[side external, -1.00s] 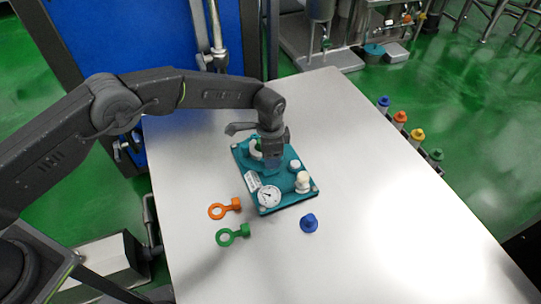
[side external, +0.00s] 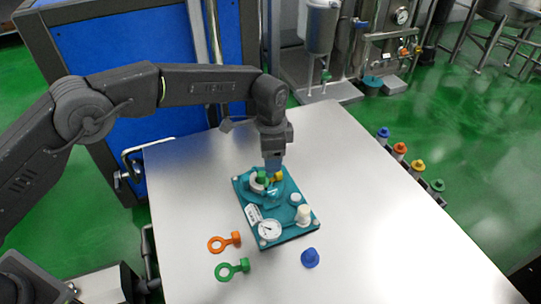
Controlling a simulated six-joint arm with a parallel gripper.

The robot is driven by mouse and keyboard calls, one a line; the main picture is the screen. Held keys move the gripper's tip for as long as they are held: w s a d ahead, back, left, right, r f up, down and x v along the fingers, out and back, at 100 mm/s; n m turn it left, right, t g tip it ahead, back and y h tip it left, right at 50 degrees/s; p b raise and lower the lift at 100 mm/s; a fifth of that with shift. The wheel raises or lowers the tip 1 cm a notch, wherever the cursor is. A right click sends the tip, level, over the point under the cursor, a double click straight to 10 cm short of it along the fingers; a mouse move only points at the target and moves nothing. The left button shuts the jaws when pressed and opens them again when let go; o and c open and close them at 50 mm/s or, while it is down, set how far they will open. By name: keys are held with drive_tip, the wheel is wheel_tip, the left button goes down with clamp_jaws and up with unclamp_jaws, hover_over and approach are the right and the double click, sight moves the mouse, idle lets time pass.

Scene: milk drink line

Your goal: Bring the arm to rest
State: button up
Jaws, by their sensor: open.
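My gripper (side external: 273,165) points down just above the back part of the teal fixture plate (side external: 285,233) on the table. Its fingertips are small and partly merge with the parts behind them, but no held object shows between them. Below the gripper, a green part (side external: 262,177) and a yellow part (side external: 279,176) sit on the plate's back end, close to a white ring-shaped piece. The plate also carries a round dial gauge (side external: 269,230) and a cream knob (side external: 303,214). Whether the fingertips touch the green or yellow part cannot be told.
An orange ring tag (side external: 225,243), a green ring tag (side external: 232,269) and a blue cap (side external: 310,258) lie in front of the plate. A rack of coloured-topped pieces (side external: 400,152) stands past the right edge of the table (side external: 400,240). The table's right side is clear.

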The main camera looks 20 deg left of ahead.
drive_tip(key=shift+r, duration=0.1)
drive_tip(key=s+a+r+n+t, duration=0.1)
drive_tip(key=s+a+r+n, duration=0.2)
drive_tip(key=s+a+r, duration=0.5)
drive_tip(key=s+a+r+n+t, duration=0.25)
drive_tip(key=a+r, duration=0.45)
drive_tip(key=r, duration=0.6)
drive_tip(key=s+a+n+t, duration=0.1)
drive_tip(key=s+a+n, duration=0.2)
drive_tip(key=s, duration=0.8)
drive_tip(key=s+a+n+t, duration=0.1)
drive_tip(key=s+a+n, duration=0.2)
drive_tip(key=s+a, duration=0.3)
drive_tip(key=s+f, duration=0.1)
drive_tip(key=s, duration=0.3)
drive_tip(key=shift+s+a+n, duration=0.35)
drive_tip(key=shift+a, duration=0.05)
